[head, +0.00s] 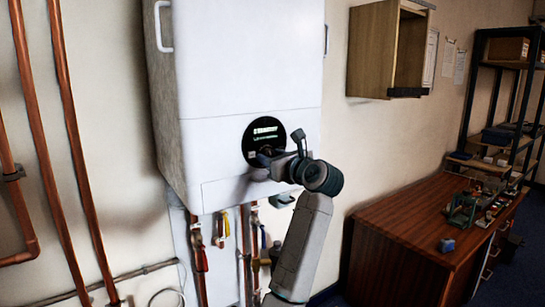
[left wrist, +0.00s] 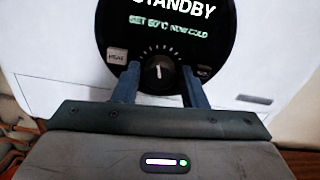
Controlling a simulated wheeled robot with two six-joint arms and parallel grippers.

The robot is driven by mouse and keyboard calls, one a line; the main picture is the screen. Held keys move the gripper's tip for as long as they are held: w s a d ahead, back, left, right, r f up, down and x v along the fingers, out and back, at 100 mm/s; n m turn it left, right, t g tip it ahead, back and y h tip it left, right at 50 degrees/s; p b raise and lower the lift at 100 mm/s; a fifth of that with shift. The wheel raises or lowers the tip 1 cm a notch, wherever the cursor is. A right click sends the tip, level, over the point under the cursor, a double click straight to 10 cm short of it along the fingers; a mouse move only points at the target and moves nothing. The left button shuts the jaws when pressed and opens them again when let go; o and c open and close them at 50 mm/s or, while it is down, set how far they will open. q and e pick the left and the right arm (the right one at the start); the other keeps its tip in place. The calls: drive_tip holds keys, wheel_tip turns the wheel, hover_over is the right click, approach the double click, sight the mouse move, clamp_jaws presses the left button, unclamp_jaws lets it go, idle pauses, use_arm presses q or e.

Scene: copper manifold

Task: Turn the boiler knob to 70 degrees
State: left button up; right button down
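The boiler (head: 248,62) is a white wall unit with a round black control panel (head: 262,134) low on its front. In the left wrist view the panel (left wrist: 168,28) reads STANDBY, with a blurred set temperature and NOW COLD below. The small dark knob (left wrist: 158,72) sits low on the panel, its white mark pointing about straight up, tick marks arcing above. My left gripper (head: 264,160) is at the panel. Its two fingers (left wrist: 159,84) are apart, one on each side of the knob, with gaps visible. I cannot tell their depth. My right gripper is not in view.
Copper pipes (head: 66,130) run down the wall at left. Valves with red and yellow handles (head: 198,245) hang below the boiler.

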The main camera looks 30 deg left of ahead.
use_arm(q)
drive_tip(key=c, duration=0.7)
drive_tip(key=shift+m, duration=0.3)
drive_tip(key=m+p, duration=0.1)
drive_tip(key=m, duration=0.1)
drive_tip(key=m+p, duration=0.1)
drive_tip(key=m, duration=0.1)
drive_tip(key=shift+r+m+p, duration=0.2)
drive_tip(key=shift+m+p, duration=0.1)
drive_tip(key=shift+p, duration=0.1)
drive_tip(key=m+p, duration=0.3)
drive_tip(key=m, duration=0.1)
drive_tip(key=shift+r+m+p, duration=0.1)
drive_tip(key=shift+m+p, duration=0.2)
drive_tip(key=m+p, duration=0.3)
drive_tip(key=shift+f+m+p, duration=0.2)
drive_tip(key=shift+m+p, duration=0.3)
drive_tip(key=shift+m, duration=0.2)
